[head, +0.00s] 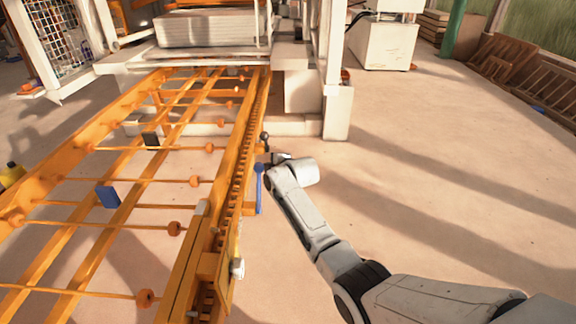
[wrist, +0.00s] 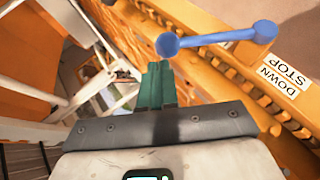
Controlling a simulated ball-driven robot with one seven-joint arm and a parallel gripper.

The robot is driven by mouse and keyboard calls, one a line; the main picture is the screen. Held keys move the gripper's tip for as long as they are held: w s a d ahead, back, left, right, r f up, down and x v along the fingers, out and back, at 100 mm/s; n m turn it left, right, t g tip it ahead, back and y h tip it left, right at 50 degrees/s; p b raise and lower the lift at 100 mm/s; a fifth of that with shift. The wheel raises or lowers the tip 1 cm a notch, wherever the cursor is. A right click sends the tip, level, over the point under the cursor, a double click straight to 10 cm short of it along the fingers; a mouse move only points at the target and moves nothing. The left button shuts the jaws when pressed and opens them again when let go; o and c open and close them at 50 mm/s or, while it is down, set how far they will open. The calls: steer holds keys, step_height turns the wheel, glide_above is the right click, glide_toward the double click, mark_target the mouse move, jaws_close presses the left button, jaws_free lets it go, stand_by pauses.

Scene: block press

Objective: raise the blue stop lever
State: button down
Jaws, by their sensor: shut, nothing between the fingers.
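The blue stop lever (head: 259,188) is on the right side of the orange conveyor frame, a thin bar running along that side. In the wrist view the blue lever (wrist: 215,38) lies across the upper part, with a round end at each side. My gripper (head: 271,159) is beside the lever's upper end in the head view, its fingers too small to make out there. In the wrist view its green fingers (wrist: 157,68) are together and empty, tips just below the lever's left round end. I cannot tell whether they touch it.
A "DOWN STOP" label (wrist: 283,76) is on the orange frame near the lever. A dark-knobbed lever (head: 264,138) stands just beyond the gripper. The orange roller frame (head: 190,240) fills the left; open floor (head: 430,190) lies to the right.

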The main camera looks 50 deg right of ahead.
steer(key=p+v, duration=0.1)
steer(key=v, duration=0.8)
steer(key=shift+d+r+p, duration=0.15)
steer(key=shift+p, duration=0.15)
steer(key=shift+w, duration=0.15)
